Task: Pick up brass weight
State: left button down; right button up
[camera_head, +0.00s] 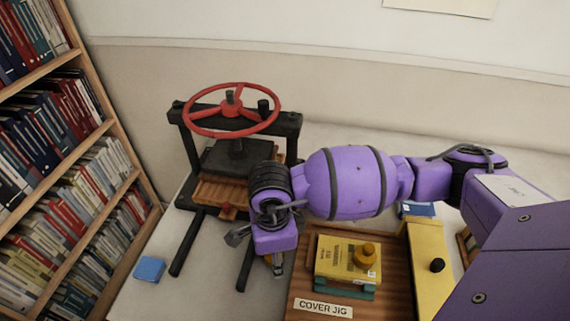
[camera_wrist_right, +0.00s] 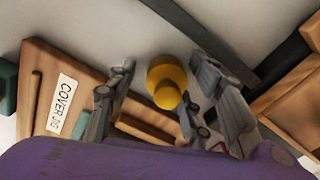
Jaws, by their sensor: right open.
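My right gripper (camera_head: 276,264) reaches down onto the white table between the press and the cover jig. In the right wrist view its fingers (camera_wrist_right: 165,105) are spread, with a round brass weight (camera_wrist_right: 166,80) between them. That weight has a wide base and a smaller knob, and appears to stand on the white surface. In the head view my gripper mostly hides it. A second brass weight (camera_head: 366,256) stands on a yellow book in the cover jig, to the right of the gripper. My left gripper is not in view.
A book press (camera_head: 233,150) with a red wheel stands behind, its dark rails reaching forward left of the gripper. The wooden cover jig (camera_head: 302,285) is close on the right. A blue block (camera_head: 149,269) lies at the table's left. A bookcase (camera_head: 95,150) borders the left side.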

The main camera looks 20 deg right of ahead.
grip_shut()
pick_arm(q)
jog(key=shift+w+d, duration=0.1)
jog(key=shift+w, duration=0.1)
pick_arm(e)
jog(key=shift+w+r, duration=0.1)
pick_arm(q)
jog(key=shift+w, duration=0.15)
pick_arm(e)
jog(key=shift+r, duration=0.1)
